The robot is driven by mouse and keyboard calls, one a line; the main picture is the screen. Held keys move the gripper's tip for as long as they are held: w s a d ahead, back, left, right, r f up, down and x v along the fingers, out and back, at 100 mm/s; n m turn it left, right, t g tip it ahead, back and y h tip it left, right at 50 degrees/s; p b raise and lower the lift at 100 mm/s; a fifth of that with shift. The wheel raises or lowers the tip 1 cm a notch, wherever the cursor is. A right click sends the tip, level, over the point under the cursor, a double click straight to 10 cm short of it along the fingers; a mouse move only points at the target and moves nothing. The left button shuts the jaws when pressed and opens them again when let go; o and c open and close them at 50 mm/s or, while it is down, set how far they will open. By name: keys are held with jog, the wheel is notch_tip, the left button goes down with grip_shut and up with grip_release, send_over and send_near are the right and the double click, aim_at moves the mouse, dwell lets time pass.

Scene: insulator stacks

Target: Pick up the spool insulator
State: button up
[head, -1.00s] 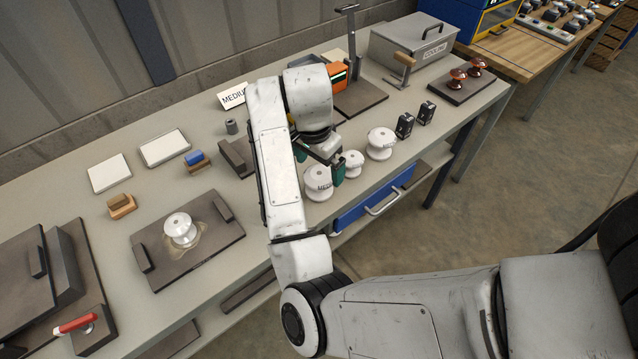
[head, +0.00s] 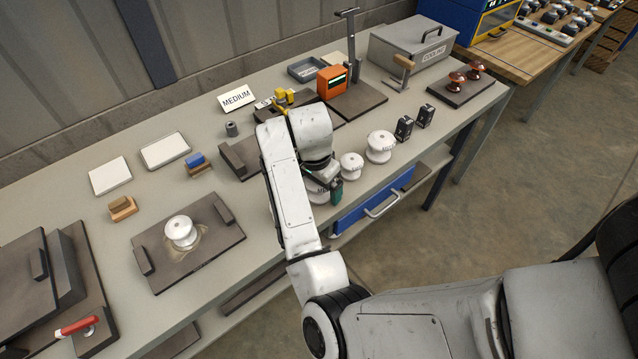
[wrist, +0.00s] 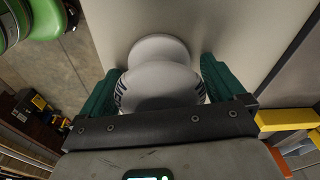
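A white spool insulator with dark lettering (head: 316,193) stands near the bench's front edge, mostly hidden by my arm and gripper in the head view. The same spool (wrist: 160,84) fills the middle of the wrist view. My gripper (wrist: 156,66) is open, with its green fingers on both sides of this spool. The gaps at the sides are very small, and I cannot tell if the fingers touch it. A smaller white spool (head: 351,166) and a larger one (head: 380,146) stand to the right. Another white spool (head: 181,231) sits on a dark plate at left.
An orange device (head: 332,82) and a tall lever stand (head: 348,50) are behind the spools. Two black blocks (head: 404,127) are to the right. A blue drawer (head: 372,200) hangs below the bench edge.

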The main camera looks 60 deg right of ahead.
jog(key=c, duration=1.1)
jog(key=shift+r, duration=0.1)
jog(key=shift+w+r, duration=0.1)
jog(key=shift+r, duration=0.35)
notch_tip(320, 180, up, 2)
jog(key=shift+b, duration=0.5)
jog(key=s+a+r+p, duration=0.1)
jog(key=s+r, duration=0.2)
jog(key=s, duration=0.1)
jog(key=s+a+r+p, duration=0.1)
jog(key=s+r, duration=0.2)
jog(key=s, duration=0.2)
jog(key=s+a+r+p, duration=0.1)
jog(key=s+r, duration=0.3)
jog(key=shift+s+a, duration=0.1)
jog(key=shift+s, duration=0.15)
